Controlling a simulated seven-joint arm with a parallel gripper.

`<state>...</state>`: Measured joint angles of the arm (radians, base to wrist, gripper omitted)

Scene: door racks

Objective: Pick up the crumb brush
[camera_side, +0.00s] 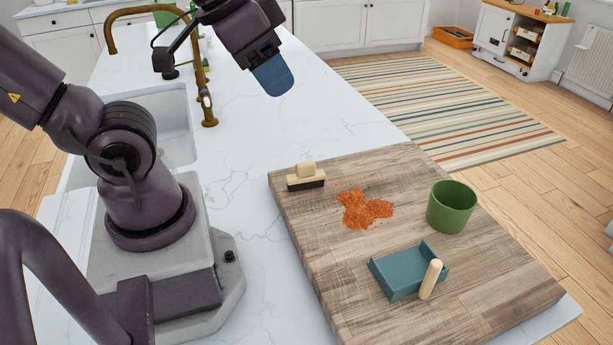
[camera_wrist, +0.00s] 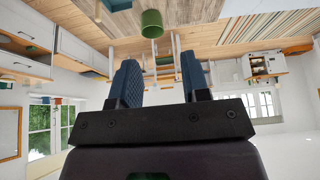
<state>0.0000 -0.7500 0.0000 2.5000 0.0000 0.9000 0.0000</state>
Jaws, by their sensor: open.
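The crumb brush (camera_side: 305,177) has a pale wooden handle block and dark bristles. It sits at the far left corner of the wooden board (camera_side: 325,262) in the side view, left of the orange crumbs. My gripper (camera_side: 275,78) is raised above the counter, up and left of the brush and well apart from it. In the wrist view my gripper (camera_wrist: 162,80) shows two blue fingers spread apart with nothing between them. The brush is not visible in the wrist view.
Orange crumbs (camera_side: 363,209) lie on the board. A green cup (camera_side: 451,207) and a blue dustpan (camera_side: 396,274) with an upright wooden handle stand on it too. A brass faucet (camera_side: 203,80) rises by the sink (camera_side: 178,128). The white counter (camera_side: 262,135) left of the board is clear.

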